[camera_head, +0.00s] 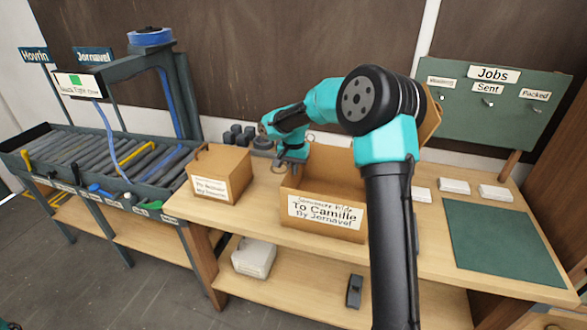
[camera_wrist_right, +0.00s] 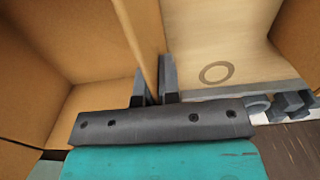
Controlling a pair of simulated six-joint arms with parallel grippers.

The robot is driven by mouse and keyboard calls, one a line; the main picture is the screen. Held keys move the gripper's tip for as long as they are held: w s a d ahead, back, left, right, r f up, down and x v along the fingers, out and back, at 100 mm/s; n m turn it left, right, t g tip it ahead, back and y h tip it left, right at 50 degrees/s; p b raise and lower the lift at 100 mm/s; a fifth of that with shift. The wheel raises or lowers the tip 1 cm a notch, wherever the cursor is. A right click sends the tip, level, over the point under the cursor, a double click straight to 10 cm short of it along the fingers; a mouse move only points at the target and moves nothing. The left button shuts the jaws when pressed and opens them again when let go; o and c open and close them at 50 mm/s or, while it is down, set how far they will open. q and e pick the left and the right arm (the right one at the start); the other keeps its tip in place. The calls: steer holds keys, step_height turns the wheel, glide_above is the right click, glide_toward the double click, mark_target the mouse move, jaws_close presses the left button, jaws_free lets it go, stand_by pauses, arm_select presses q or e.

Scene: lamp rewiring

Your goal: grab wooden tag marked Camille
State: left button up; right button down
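I cannot make out a wooden tag marked Camille in either view. An open cardboard box (camera_head: 345,170) on the bench carries a white label (camera_head: 325,212) reading "To Camille By Jornavel". My right gripper (camera_head: 291,162) is at the left side of this box. In the right wrist view, my right gripper (camera_wrist_right: 154,85) has its dark fingers close on both sides of a cardboard wall (camera_wrist_right: 138,35) and appears shut on it. My left gripper is not in view.
A closed cardboard box (camera_head: 218,168) stands left of the open one. A roller rack (camera_head: 90,155) with tools is at the left. A green mat (camera_head: 500,240), white cards (camera_head: 454,186) and a Jobs board (camera_head: 470,110) are at the right. A ring (camera_wrist_right: 215,73) lies on the bench.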

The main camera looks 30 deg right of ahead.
steer(key=c, duration=1.3)
jaws_free()
steer(key=shift+f, duration=0.1)
step_height(320, 180, up, 12)
steer(key=shift+r, duration=0.2)
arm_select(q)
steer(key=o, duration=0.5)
